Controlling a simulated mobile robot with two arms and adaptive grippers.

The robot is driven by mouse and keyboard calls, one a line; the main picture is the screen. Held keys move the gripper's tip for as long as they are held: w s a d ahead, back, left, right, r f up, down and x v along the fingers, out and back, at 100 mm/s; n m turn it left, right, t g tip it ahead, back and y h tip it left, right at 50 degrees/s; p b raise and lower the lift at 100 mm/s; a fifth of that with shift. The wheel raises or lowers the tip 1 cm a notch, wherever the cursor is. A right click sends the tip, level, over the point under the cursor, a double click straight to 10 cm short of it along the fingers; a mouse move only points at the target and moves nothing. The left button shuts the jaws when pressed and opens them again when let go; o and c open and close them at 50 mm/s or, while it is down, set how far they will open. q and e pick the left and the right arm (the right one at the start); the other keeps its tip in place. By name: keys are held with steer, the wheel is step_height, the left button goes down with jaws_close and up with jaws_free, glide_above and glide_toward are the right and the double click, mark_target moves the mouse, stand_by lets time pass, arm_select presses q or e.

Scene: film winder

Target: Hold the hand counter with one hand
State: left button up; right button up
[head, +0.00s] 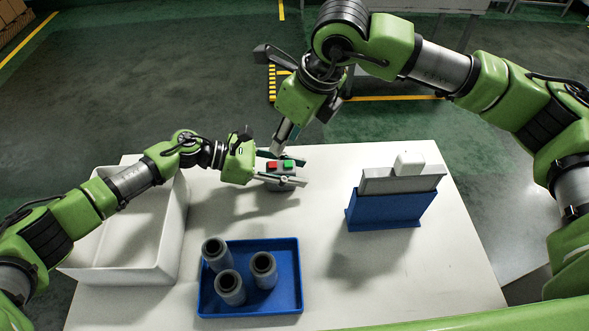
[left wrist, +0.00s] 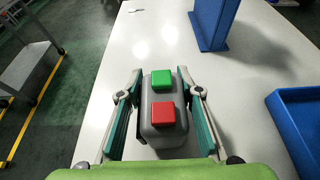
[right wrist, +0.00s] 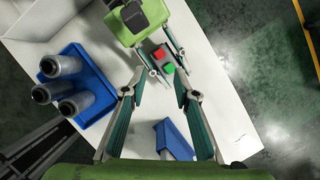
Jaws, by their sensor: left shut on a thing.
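The hand counter (head: 280,168) is a small grey box with a red and a green button on top. It stands near the table's far edge in the head view. My left gripper (head: 272,168) has its fingers on both sides of the counter and is shut on it. The counter also fills the space between the left fingers in the left wrist view (left wrist: 162,97). My right gripper (right wrist: 157,88) is open and empty, fingers wide apart. In the head view it hangs near the counter, pointing down; the right wrist view shows the counter beyond its fingertips.
A blue tray (head: 290,306) with several grey cylinders (head: 229,287) is at the front. A white bin (head: 120,275) stands at the left. A blue stand (head: 385,210) holds a grey box with a white piece on top at the right. The white table (head: 440,280) is clear at front right.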

stand_by(0.4)
jaws_close()
stand_by(1.1)
